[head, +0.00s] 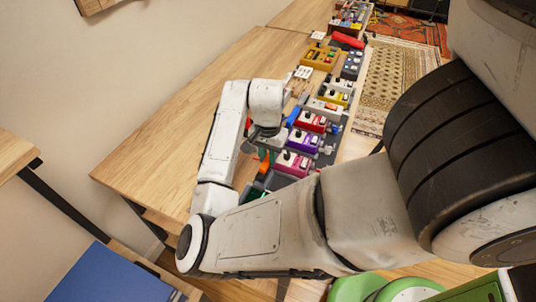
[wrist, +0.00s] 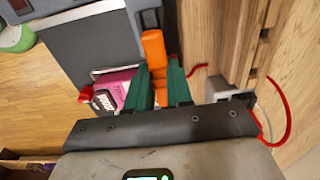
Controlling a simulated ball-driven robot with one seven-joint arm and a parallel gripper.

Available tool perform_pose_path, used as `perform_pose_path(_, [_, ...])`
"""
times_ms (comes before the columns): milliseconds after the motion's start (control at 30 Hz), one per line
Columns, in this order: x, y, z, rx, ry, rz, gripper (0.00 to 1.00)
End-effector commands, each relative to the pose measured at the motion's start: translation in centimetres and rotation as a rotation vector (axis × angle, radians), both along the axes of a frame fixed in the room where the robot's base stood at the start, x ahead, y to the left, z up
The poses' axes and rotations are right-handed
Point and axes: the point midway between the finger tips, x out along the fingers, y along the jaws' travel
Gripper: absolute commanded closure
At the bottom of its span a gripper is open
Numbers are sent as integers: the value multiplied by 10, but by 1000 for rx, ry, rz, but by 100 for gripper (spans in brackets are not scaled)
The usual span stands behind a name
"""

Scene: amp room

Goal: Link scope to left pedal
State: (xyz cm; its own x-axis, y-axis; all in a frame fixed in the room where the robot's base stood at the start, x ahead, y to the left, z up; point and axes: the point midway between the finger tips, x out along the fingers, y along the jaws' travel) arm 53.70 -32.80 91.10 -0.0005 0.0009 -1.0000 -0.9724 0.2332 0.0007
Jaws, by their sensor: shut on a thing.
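My gripper (wrist: 158,72) has dark green fingers, shut on an orange handle-like thing (wrist: 154,48). The orange thing also shows small in the head view (head: 263,155), beside the pedal row. A magenta pedal (wrist: 116,84) with a black-and-white part lies just left of the fingers in the wrist view; it is also in the head view (head: 292,163). Beyond it in the row are a purple pedal (head: 302,141) and a red pedal (head: 311,121). I cannot tell which is the left pedal, or whether the orange thing belongs to the scope.
The wooden table (head: 150,150) has clear room left of my arm. More pedals, among them a yellow-orange one (head: 318,57), continue to the far end. A red cable (wrist: 288,115) loops by a grey block (wrist: 236,99) at the wrist view's right. A blue thing (head: 105,275) stands lower left.

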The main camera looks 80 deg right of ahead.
Motion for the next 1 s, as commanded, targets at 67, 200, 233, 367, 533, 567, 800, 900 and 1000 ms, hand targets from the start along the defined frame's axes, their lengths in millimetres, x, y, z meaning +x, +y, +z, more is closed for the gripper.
perform_pose_path(67, [0,0,0,-1,-1,0,100])
perform_pose_path(200, [0,0,0,-1,-1,0,100])
perform_pose_path(233, [0,0,0,-1,-1,0,77])
perform_pose_path(367, [0,0,0,-1,-1,0,64])
perform_pose_path(533, [0,0,0,-1,-1,-1,50])
perform_pose_path(567, [0,0,0,-1,0,-1,50])
perform_pose_path(800, [0,0,0,-1,0,-1,38])
perform_pose_path(900, [0,0,0,-1,0,-1,29])
perform_pose_path(1000, [0,0,0,-1,0,-1,29])
